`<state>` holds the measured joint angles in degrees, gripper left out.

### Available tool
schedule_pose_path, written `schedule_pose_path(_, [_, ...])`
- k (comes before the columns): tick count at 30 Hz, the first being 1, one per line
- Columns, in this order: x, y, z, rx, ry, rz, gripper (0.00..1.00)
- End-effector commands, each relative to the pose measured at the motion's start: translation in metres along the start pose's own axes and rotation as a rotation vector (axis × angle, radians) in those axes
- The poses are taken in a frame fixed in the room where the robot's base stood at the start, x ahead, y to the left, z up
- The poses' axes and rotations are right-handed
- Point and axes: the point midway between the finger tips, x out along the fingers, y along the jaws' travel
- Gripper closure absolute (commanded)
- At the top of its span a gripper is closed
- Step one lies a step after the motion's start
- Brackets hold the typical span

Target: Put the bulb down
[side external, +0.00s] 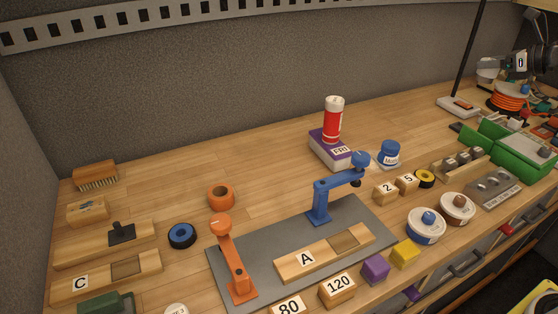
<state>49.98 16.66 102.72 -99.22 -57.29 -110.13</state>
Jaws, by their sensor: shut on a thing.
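I cannot make out a bulb anywhere in the side external view. Part of my arm shows at the upper right, by the picture's edge, above an orange cord coil (506,102). I cannot make out my gripper or its fingers there, nor anything held in them.
A grey mat (225,262) carries an orange hook post (235,265), a blue hook post (321,203) and a wooden block marked A (296,267). A red bottle (333,122) stands on a purple and white box (322,150). Green bins (522,150) stand at right.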

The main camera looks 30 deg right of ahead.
Motion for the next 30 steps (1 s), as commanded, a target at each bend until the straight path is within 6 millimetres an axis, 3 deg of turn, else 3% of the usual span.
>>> schedule_pose_path(9, [0.035,-0.001,-0.084,0.007,0.003,0.001,0.94])
schedule_pose_path(15, [0.05,-0.003,-0.119,0.002,0.001,0.0,0.94])
schedule_pose_path(21, [0.055,-0.003,-0.132,0.0,0.0,-0.002,0.94])
schedule_pose_path(30, [0.059,-0.006,-0.133,-0.001,0.0,-0.001,0.94])
